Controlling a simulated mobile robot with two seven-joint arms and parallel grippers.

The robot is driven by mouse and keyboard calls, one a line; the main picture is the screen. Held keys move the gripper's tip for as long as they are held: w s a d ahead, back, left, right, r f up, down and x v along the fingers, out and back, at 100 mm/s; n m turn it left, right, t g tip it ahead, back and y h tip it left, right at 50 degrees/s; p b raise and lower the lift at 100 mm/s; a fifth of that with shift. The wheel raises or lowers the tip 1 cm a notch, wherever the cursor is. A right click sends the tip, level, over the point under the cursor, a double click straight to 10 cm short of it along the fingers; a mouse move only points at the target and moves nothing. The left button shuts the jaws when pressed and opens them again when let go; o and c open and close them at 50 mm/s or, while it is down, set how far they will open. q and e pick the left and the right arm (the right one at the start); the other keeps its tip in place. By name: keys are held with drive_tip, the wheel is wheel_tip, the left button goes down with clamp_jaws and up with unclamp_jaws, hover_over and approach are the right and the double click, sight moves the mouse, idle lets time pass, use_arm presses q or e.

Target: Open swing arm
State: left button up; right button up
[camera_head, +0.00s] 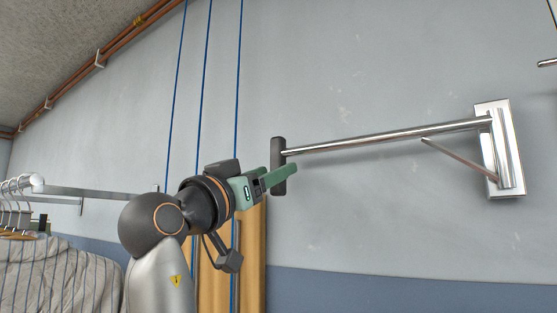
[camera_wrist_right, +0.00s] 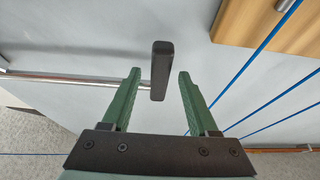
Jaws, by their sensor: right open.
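The swing arm (camera_head: 385,135) is a chrome bar on a wall plate (camera_head: 499,150) at the right, and it reaches left to a dark upright end handle (camera_head: 279,165). My right gripper (camera_head: 283,177) is at the handle in the head view, its green fingers partly overlapping it. In the right wrist view the right gripper (camera_wrist_right: 160,82) is open, and the dark handle (camera_wrist_right: 160,68) appears between and ahead of the fingertips, with gaps on both sides. The bar (camera_wrist_right: 75,79) runs off to the left there. My left gripper is not in view.
A clothes rail (camera_head: 95,191) with hangers and striped garments (camera_head: 62,275) is at the left. Blue cords (camera_head: 203,90) hang by the wall, and a wooden panel (camera_head: 252,262) stands behind my right arm. The wall around the swing arm is clear.

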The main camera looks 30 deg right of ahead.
drive_tip(key=shift+p+x, duration=0.3)
drive_tip(key=shift+x, duration=1.1)
drive_tip(key=shift+c, duration=0.2)
clamp_jaws()
